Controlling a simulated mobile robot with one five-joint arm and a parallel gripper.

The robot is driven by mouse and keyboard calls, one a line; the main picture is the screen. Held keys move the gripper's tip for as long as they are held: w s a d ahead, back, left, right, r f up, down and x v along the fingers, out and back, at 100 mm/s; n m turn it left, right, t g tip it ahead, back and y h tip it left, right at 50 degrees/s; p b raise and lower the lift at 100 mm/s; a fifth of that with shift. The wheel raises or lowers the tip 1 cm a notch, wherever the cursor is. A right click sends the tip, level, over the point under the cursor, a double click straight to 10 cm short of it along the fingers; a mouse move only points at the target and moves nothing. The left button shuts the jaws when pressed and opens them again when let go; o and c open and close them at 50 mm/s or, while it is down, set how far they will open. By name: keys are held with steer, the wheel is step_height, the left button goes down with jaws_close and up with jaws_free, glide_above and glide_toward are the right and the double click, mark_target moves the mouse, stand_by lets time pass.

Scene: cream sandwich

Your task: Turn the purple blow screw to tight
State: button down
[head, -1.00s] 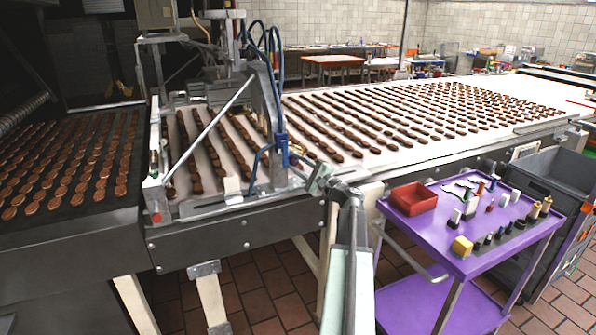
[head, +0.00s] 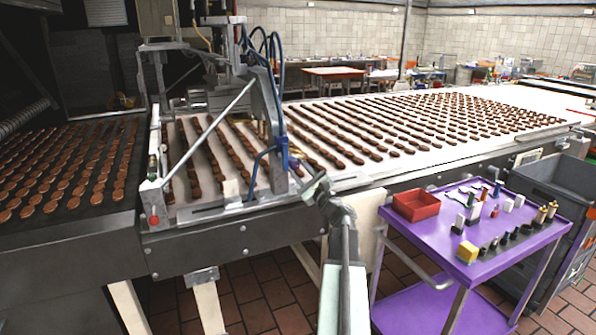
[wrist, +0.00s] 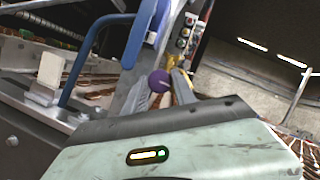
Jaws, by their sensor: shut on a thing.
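The purple blow screw (wrist: 159,81) shows in the wrist view as a small round purple knob with a pale slot line across its face. My gripper (wrist: 166,90) has one grey finger on each side of it and is shut on it. In the head view my gripper (head: 302,168) reaches up to the right side of the metal frame (head: 275,110) over the conveyor, by the blue fittings. The screw is too small to make out there.
A bent blue tube (wrist: 88,55) and a pale block (wrist: 50,70) are left of my gripper in the wrist view. The conveyor (head: 420,150) carries rows of brown biscuits. A purple cart (head: 510,235) with a red bin (head: 416,206) stands at the right.

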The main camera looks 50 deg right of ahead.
stand_by(0.3)
steer(key=c, duration=1.3)
jaws_free()
steer(key=shift+s, duration=0.1)
steer(key=b+v, duration=0.2)
steer(key=v, duration=0.5)
steer(key=shift+s+f, duration=0.2)
steer(key=shift+s, duration=0.15)
